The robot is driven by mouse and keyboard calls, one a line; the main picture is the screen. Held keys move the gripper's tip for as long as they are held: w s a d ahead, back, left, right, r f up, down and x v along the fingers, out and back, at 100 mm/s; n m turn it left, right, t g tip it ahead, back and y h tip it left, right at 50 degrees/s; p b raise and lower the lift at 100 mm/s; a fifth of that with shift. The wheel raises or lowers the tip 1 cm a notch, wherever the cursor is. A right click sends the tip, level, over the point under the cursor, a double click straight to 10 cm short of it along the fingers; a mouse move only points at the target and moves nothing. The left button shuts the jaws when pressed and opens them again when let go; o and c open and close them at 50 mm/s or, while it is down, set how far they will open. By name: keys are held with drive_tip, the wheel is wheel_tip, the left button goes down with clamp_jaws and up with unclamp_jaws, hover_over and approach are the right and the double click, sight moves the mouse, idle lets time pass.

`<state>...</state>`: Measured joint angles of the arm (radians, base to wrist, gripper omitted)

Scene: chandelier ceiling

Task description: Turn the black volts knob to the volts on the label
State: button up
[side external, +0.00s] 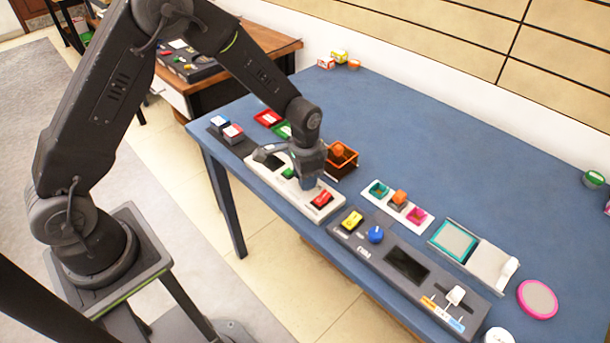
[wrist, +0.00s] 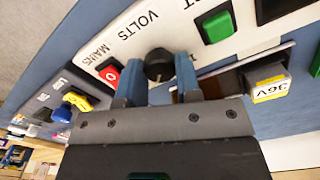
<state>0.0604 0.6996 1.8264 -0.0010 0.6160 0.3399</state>
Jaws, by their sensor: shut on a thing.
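The black volts knob (wrist: 158,62) stands on a white panel, with the word VOLTS printed beside it in the wrist view. My gripper (wrist: 159,77) has one blue finger on each side of the knob and is shut on it. The knob's pointer direction is unclear, and its scale is mostly hidden. A label reading 36V (wrist: 270,90), in the right of the wrist view, is on a dark block with a yellow part. In the side view my gripper (side external: 308,182) is down at the white panel (side external: 262,178) and hides the knob.
A red MAINS switch (wrist: 110,74) and a green button (wrist: 217,26) flank the knob. An orange-rimmed tray (side external: 345,164) stands close behind my gripper. A grey panel (side external: 390,262) with a blue knob (side external: 375,235) lies to the right. The blue table's far side is mostly clear.

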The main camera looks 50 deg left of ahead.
idle(0.3)
drive_tip(key=o, duration=0.9)
wheel_tip(320, 180, up, 14)
drive_tip(key=shift+f, duration=0.1)
drive_tip(key=s+a+r+n+t, duration=0.1)
drive_tip(key=s+r+t, duration=0.1)
drive_tip(key=s+r, duration=0.2)
drive_tip(key=s+r+n+t, duration=0.1)
drive_tip(key=s+r, duration=0.3)
drive_tip(key=s, duration=0.7)
drive_tip(key=s+a+r+n+t, duration=0.1)
drive_tip(key=s+r, duration=0.3)
drive_tip(key=s, duration=0.4)
drive_tip(key=shift+a+r+n+t, duration=0.2)
drive_tip(key=shift+a+n+t, duration=0.1)
drive_tip(key=shift+n+t, duration=0.5)
